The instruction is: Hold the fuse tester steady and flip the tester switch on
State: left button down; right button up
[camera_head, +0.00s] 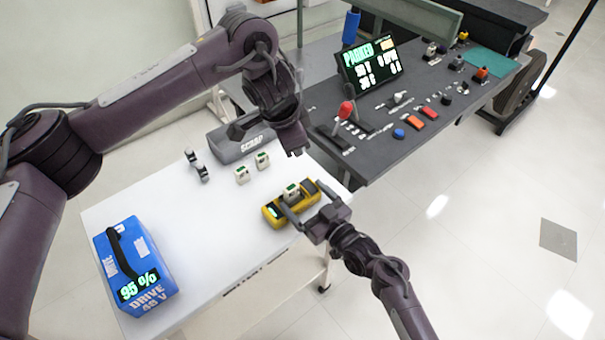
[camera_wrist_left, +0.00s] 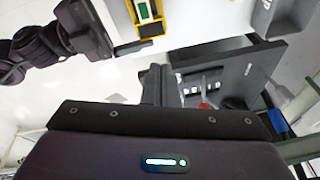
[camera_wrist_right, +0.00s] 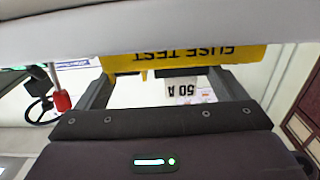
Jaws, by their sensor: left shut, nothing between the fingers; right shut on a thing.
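The yellow fuse tester (camera_head: 270,217) lies on the white table near its right edge. A white fuse with a green label (camera_head: 291,192) stands in its middle. The right wrist view shows "FUSE TEST" on the tester (camera_wrist_right: 190,57) and "50 A" on a white fuse (camera_wrist_right: 190,92). My right gripper (camera_head: 305,201) is shut on the tester, fingers spread along its near side. My left gripper (camera_head: 296,153) is shut and empty, above and behind the tester, apart from it. The tester shows at the top of the left wrist view (camera_wrist_left: 151,28). The switch's position cannot be told.
Two more fuses (camera_head: 252,168) and two dark-and-white parts (camera_head: 197,167) stand behind on the table, before a grey SCRAP bin (camera_head: 240,146). A blue drive battery (camera_head: 133,262) stands left. A dark control console (camera_head: 385,150) with a red-knobbed lever (camera_head: 345,110) adjoins behind right.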

aim_at(305, 181)
pick_arm(q)
jog(key=n, duration=0.3)
jog(key=shift+r+n, duration=0.3)
jog(key=x, duration=0.8)
jog(key=a+x, duration=0.1)
jog(key=x, duration=0.4)
jog(key=shift+s+f, duration=0.1)
jog(key=shift+s, duration=0.05)
jog(key=shift+f, duration=0.5)
jog(key=shift+a+f, duration=0.1)
jog(key=shift+f, duration=0.2)
